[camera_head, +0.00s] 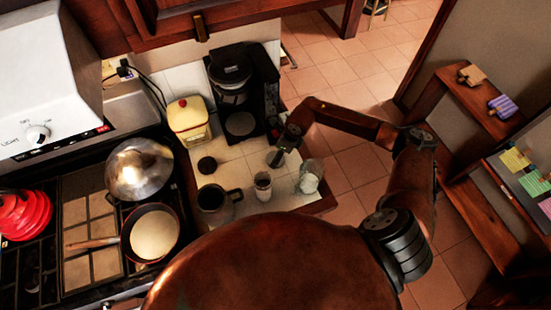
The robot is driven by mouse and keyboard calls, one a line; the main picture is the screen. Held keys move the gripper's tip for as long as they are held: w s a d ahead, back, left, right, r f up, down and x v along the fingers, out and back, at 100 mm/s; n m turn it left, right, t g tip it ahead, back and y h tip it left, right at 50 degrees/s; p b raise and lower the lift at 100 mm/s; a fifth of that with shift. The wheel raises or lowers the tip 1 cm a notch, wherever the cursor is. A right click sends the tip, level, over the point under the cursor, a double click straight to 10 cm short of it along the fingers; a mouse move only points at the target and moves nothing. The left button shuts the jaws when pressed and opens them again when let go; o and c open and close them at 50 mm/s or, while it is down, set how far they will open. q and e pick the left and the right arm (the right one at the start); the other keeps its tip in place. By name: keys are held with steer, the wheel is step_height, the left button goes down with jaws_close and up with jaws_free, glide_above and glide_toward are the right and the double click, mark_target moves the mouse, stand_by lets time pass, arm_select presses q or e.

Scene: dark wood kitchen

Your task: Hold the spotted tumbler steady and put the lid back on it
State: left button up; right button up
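A small pale cup with a dark inside (262,182) stands upright on the tiled counter; it may be the tumbler, but spots are too small to make out. A dark flat disc (207,165), possibly the lid, lies on the counter to its upper left, apart from it. My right gripper (277,157) reaches in from the right and points down, just above and to the right of the cup. Its fingers are too small and dark to tell whether they are open or shut. My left gripper is not in view.
A dark handled mug (211,199) stands left of the cup, and a clear glass-like vessel (309,176) stands to its right. Behind are a coffee maker (240,88) and a yellow canister (189,121). The stove with a pan (154,234) is at left.

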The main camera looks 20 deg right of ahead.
steer(key=shift+p+x, duration=0.4)
steer(key=shift+x, duration=1.55)
steer(key=c, duration=1)
